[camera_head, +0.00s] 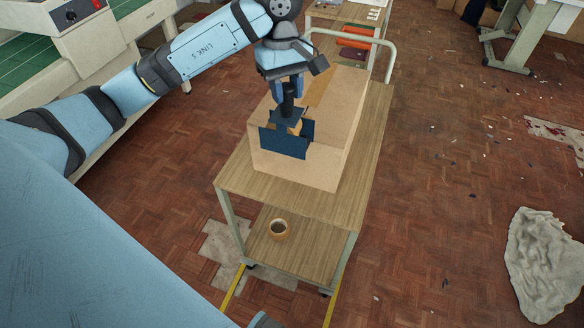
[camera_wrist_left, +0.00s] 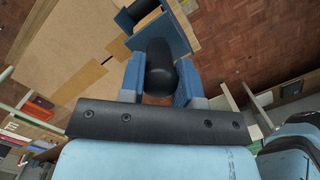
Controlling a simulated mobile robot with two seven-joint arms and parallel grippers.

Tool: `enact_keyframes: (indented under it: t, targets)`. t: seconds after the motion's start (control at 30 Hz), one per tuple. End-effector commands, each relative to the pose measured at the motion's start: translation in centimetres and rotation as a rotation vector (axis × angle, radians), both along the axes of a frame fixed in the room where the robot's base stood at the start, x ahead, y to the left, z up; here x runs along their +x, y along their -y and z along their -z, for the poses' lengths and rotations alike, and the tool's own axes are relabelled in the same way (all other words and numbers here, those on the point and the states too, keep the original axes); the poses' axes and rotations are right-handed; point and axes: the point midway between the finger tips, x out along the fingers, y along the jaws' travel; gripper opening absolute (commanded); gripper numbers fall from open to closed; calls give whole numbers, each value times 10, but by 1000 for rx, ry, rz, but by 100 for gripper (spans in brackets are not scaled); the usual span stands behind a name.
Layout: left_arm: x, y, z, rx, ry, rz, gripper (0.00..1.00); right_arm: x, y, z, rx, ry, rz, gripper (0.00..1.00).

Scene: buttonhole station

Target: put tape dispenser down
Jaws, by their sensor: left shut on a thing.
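The tape dispenser (camera_head: 284,142) is dark blue with a black handle and shows at the near end of a cardboard box (camera_head: 318,168). My left gripper (camera_head: 288,92) is above the box and shut on the dispenser's handle, which stands upright. In the left wrist view, the black handle of the dispenser (camera_wrist_left: 160,68) sits between the blue fingers of the gripper (camera_wrist_left: 160,85). The dispenser overlaps the box's near top edge in the picture; I cannot tell if it touches the box. My right gripper is not in view.
The box stands on a wooden-topped trolley (camera_head: 356,190). A tape roll (camera_head: 279,229) lies on its lower shelf. Bare trolley top shows in front and to the right of the box. A white cloth (camera_head: 543,262) lies on the floor at right. A machine (camera_head: 85,45) stands at upper left.

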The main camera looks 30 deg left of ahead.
Motion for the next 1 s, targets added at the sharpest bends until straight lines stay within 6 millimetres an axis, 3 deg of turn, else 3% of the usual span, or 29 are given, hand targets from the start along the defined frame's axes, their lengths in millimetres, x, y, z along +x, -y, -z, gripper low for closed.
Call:
enact_keyframes:
  t: [0.5, 1.0]
  targets:
    - [-1, 0, 124, -2, -5, -3, 5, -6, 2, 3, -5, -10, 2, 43]
    - [-1, 0, 179, -1, -4, -2, 5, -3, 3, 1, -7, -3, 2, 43]
